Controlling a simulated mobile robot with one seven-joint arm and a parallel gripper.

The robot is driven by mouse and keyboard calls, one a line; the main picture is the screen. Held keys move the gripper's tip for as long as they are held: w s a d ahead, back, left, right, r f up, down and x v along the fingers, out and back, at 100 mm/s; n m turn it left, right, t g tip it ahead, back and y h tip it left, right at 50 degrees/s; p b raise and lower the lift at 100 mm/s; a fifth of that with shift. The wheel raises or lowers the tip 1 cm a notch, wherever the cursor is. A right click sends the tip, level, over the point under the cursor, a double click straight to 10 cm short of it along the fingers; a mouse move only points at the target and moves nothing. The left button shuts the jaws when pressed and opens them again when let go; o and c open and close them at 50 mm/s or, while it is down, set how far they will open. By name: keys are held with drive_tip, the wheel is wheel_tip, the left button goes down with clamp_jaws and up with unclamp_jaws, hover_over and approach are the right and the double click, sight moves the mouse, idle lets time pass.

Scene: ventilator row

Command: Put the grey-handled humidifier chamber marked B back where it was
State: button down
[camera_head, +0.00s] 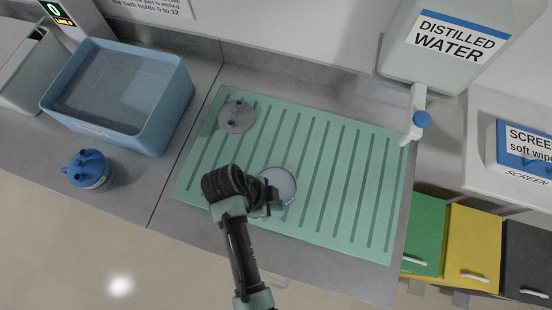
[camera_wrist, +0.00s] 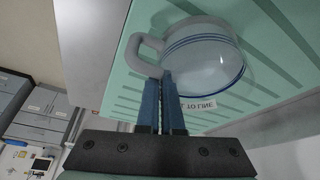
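A clear humidifier chamber with a grey handle stands on the green ribbed drain mat (camera_head: 330,190), and its round top (camera_head: 279,184) shows in the head view. In the wrist view the chamber (camera_wrist: 208,62) has blue rings and a label partly reading "TO LINE". My gripper (camera_head: 264,199) is at the chamber's handle side. In the wrist view my fingers (camera_wrist: 161,78) are close together at the lower end of the grey handle (camera_wrist: 144,50) and appear shut on it. No letter B is readable.
A grey round lid-like piece (camera_head: 237,116) lies on the mat's upper left. A blue water bath (camera_head: 158,125) and a blue-topped chamber (camera_head: 88,169) stand left. A distilled water container (camera_head: 455,55) with a tap (camera_head: 418,115) overhangs the upper right. The mat's right half is clear.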

drive_tip(key=c, duration=1.5)
unclamp_jaws()
drive_tip(key=shift+f, duration=0.15)
drive_tip(key=o, duration=0.4)
drive_tip(key=shift+p+v, duration=1.05)
drive_tip(key=shift+v, duration=5.15)
